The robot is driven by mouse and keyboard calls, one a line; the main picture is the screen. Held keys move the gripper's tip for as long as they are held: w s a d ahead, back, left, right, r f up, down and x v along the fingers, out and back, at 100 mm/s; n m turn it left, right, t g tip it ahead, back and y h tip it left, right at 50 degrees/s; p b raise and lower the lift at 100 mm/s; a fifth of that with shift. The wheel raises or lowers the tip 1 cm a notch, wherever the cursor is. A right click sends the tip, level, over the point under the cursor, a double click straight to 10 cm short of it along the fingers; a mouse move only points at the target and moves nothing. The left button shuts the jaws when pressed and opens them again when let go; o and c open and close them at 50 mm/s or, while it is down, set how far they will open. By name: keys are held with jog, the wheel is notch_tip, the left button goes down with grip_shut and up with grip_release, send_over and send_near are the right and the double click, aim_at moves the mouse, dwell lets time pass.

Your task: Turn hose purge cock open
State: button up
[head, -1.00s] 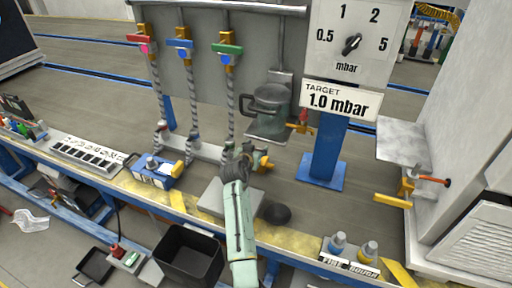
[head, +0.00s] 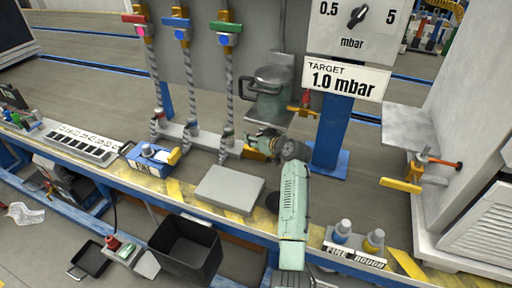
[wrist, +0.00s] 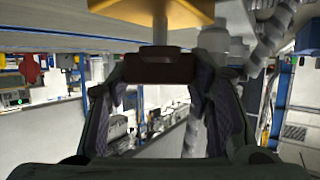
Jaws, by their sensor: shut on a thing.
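The hose purge cock appears to be the yellow fitting (head: 254,151) at the right end of the grey hose manifold, low behind the bench. My gripper (head: 262,141) is at this fitting and hides most of it in the head view. In the wrist view a dark red-brown handle (wrist: 160,67) lies crosswise between the fingertips of my gripper (wrist: 165,92). The fingers are shut on it. A pale stem joins the handle to a yellow body (wrist: 150,12) above. How far the handle is turned I cannot tell.
Braided hoses (head: 229,88) hang just left of my gripper. A lidded pot (head: 268,90) and a red-handled cock (head: 304,104) are close behind. A gauge post (head: 330,145) stands to the right. A grey plate (head: 229,188) lies in front.

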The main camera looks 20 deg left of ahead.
jog(key=n+g+y+b, duration=0.1)
jog(key=b, duration=0.2)
jog(key=n+g+y+b, duration=0.1)
jog(key=n+g+b, duration=0.1)
jog(key=b, duration=0.1)
jog(key=shift+w+d+f+g, duration=0.1)
jog(key=shift+f+g, duration=0.2)
jog(key=shift+f, duration=0.05)
jog(key=n+g+b, duration=0.2)
jog(key=b, duration=0.1)
jog(key=shift+r+n+g+y, duration=0.2)
jog(key=shift+n+g+y, duration=0.1)
jog(key=shift+n, duration=0.1)
jog(key=shift+b, duration=0.35)
jog(key=o, duration=1.2)
jog(key=shift+r, duration=0.1)
jog(key=shift+c, duration=0.2)
